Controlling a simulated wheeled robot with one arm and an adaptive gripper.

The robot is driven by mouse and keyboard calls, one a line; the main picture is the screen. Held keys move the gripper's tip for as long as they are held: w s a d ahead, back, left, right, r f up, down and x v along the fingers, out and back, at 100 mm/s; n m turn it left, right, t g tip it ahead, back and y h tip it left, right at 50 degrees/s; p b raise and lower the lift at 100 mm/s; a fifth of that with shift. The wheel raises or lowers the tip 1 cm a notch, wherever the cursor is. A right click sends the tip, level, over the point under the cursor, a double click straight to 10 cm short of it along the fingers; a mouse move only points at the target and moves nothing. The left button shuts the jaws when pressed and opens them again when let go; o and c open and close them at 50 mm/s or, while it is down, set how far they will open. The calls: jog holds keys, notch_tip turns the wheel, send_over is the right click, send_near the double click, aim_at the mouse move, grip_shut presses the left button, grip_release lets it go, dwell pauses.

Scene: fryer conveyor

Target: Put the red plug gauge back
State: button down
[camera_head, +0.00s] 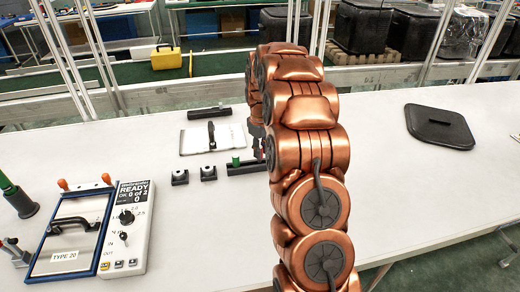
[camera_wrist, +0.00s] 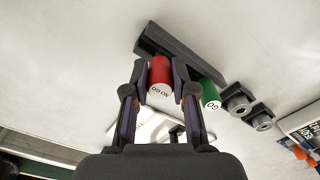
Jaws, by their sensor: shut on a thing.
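The red plug gauge (camera_wrist: 160,76), its end marked NO GO, is between my gripper's fingers (camera_wrist: 160,88) in the wrist view. My gripper is shut on it. The red gauge is right by the dark holder block (camera_wrist: 158,38); I cannot tell whether it sits in the block or just above it. The green plug gauge (camera_wrist: 210,96), marked GO, stands at the same block, to the right of the red one. In the head view the holder (camera_head: 240,170) and green gauge (camera_head: 235,160) show left of my arm, which mostly hides my gripper.
Two small dark blocks with rings (camera_head: 180,177) (camera_head: 208,173) stand left of the holder. A white plate with a black handle (camera_head: 198,139) and a dark bar (camera_head: 209,113) lie behind. A control panel (camera_head: 128,225) is at left. A black lid (camera_head: 440,126) lies right.

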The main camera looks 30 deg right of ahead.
aim_at(261, 148)
jog(key=c, duration=0.9)
grip_release()
jog(key=shift+c, duration=0.2)
jog(key=shift+r+p, duration=0.55)
jog(key=shift+r, duration=0.1)
jog(key=shift+w+r+b, duration=0.1)
jog(key=shift+r+b, duration=0.2)
notch_tip(261, 148, up, 11)
jog(key=b, duration=0.2)
jog(key=shift+b, duration=0.3)
jog(key=shift+a+r, duration=0.1)
jog(key=shift+r, duration=0.05)
